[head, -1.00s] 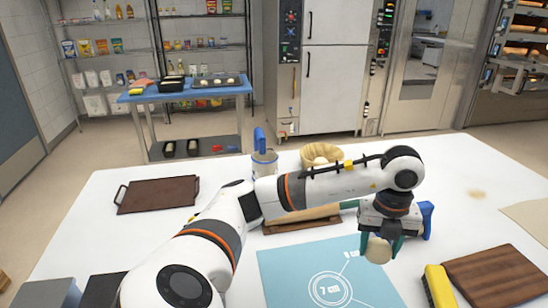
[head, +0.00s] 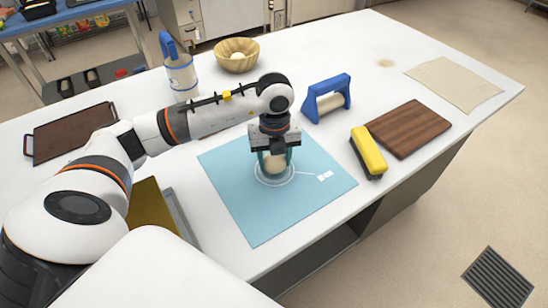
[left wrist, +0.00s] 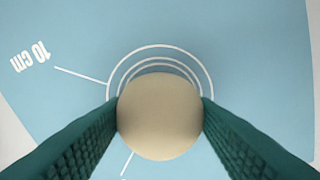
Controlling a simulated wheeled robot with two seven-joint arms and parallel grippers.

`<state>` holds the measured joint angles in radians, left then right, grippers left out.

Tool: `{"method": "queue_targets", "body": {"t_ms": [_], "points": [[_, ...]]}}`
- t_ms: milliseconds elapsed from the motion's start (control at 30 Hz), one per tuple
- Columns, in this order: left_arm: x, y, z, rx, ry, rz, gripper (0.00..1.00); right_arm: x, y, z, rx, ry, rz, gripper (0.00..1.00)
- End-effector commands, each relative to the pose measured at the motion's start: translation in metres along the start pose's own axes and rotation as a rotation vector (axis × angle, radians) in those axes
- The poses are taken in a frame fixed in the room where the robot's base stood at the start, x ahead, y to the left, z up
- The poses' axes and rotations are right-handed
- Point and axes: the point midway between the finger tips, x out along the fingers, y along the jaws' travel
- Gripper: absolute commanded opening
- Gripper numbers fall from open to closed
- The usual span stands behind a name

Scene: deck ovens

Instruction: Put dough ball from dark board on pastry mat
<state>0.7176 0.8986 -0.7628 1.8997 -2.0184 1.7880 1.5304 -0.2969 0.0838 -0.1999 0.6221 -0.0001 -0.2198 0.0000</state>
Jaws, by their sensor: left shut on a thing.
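My left gripper (head: 274,158) is shut on a pale dough ball (head: 275,163), over the printed circles of the blue pastry mat (head: 235,205). In the left wrist view the dough ball (left wrist: 159,116) sits between the two green fingers, with the mat (left wrist: 230,50) and its white rings behind it. I cannot tell whether the ball touches the mat. A dark brown board (head: 410,127) lies bare at the right of the table. My right gripper is not in view.
A yellow brush (head: 368,152) and a blue-handled tool (head: 327,97) stand right of the mat. A wooden bowl (head: 237,56), a blue-handled canister (head: 181,75) and a brown tray (head: 70,135) are farther back and left. A cloth (head: 454,83) lies at the far right.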

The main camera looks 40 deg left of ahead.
Motion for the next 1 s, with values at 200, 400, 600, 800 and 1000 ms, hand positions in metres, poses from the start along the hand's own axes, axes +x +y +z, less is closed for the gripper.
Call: {"method": "queue_targets", "body": {"t_ms": [200, 400, 600, 800, 1000], "points": [[0.009, 0.000, 0.000, 0.000, 0.001, 0.000, 0.28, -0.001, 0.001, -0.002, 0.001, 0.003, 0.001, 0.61], [0.013, 0.000, 0.000, 0.000, 0.001, 0.000, 0.28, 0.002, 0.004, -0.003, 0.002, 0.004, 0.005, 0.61], [0.013, 0.000, 0.000, 0.000, 0.000, 0.000, 0.73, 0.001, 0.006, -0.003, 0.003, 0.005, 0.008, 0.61], [0.012, 0.000, 0.000, 0.000, 0.000, -0.001, 0.73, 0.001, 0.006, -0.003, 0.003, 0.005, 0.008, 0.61], [0.001, 0.000, -0.001, 0.000, 0.001, 0.002, 0.73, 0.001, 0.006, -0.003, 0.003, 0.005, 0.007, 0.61]]}}
